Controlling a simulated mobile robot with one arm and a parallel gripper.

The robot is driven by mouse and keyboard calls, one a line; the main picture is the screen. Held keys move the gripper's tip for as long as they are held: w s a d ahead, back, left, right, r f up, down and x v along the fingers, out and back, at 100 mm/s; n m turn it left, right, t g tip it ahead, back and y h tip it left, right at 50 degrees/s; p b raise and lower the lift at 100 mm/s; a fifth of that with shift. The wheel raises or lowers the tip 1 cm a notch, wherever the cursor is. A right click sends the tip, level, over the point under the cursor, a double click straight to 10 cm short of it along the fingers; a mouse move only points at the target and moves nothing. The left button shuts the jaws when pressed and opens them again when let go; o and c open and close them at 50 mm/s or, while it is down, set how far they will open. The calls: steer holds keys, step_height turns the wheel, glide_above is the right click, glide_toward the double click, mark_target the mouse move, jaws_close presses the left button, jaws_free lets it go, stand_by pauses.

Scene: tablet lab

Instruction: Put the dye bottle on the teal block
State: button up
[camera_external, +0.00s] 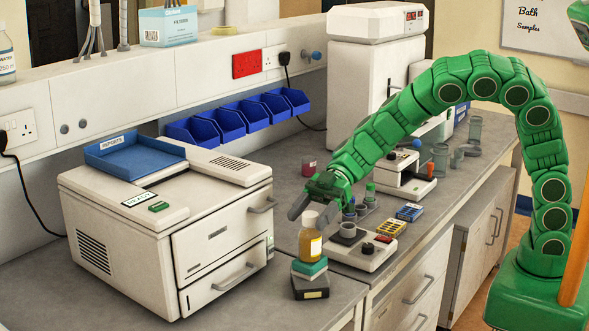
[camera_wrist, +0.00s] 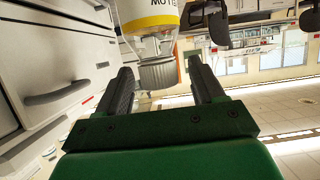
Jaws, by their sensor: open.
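The dye bottle (camera_external: 310,246), amber with a pale label and a light cap, stands upright on the teal block (camera_external: 309,269), seemingly resting on it. The teal block sits on a dark grey block (camera_external: 310,287) near the bench's front edge. My gripper (camera_external: 311,212) is open at the height of the bottle's cap. In the wrist view the dye bottle (camera_wrist: 152,14) appears upside down, its ribbed cap (camera_wrist: 158,73) between my two open fingers (camera_wrist: 162,85), with a gap visible beside it. The bottle's far side is hidden.
A white cabinet instrument (camera_external: 165,230) with a blue tray (camera_external: 135,156) stands close on the left. A white device (camera_external: 362,250) stands just right of the blocks, with small coloured racks (camera_external: 391,228) beyond. Blue bins (camera_external: 240,117) line the wall.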

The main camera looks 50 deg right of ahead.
steer(key=v, duration=1.2)
steer(key=o, duration=0.3)
